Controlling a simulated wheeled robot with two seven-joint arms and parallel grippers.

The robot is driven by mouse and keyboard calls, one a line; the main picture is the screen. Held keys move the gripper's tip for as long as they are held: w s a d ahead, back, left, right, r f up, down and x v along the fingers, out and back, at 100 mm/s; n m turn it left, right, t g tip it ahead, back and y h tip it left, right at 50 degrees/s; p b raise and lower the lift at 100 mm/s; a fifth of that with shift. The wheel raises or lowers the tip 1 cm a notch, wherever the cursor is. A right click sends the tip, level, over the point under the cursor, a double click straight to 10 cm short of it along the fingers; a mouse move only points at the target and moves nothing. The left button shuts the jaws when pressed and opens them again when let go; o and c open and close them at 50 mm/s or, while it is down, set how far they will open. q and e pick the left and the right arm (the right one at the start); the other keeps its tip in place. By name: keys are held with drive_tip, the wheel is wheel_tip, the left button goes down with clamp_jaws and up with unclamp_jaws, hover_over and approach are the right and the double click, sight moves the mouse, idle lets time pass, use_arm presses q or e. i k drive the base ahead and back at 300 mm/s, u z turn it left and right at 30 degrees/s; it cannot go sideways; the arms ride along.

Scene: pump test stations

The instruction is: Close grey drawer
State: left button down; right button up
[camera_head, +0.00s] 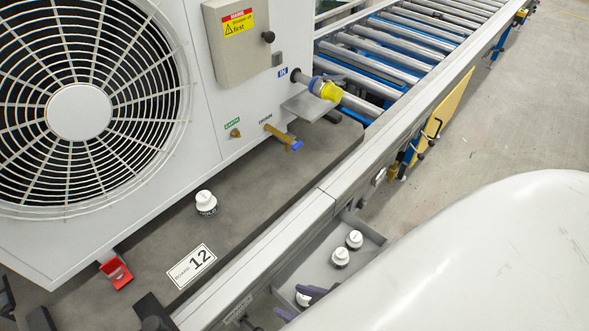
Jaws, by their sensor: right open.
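The grey drawer (317,268) stands pulled out from under the side rail of the roller line, at the lower middle. Several white caps lie in it, among them a far one (354,239), one beside it (340,257) and one near my gripper (303,299). My right gripper (299,303) shows only as purple fingertips at the near end of the drawer. The fingers are apart, and I see nothing held between them. Whether they touch the drawer cannot be told. My left gripper is not in view.
A white fan unit (215,85) stands on a dark board (240,235) with a white cap (205,202), a "12" label (191,266) and a red piece (117,272). The roller conveyor (400,45) runs to the upper right. Concrete floor (520,120) is free at right.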

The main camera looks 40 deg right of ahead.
sight(313, 266)
drive_tip(key=k, duration=0.5)
drive_tip(key=z, duration=2)
drive_tip(key=i, duration=0.25)
drive_tip(key=u, duration=1.1)
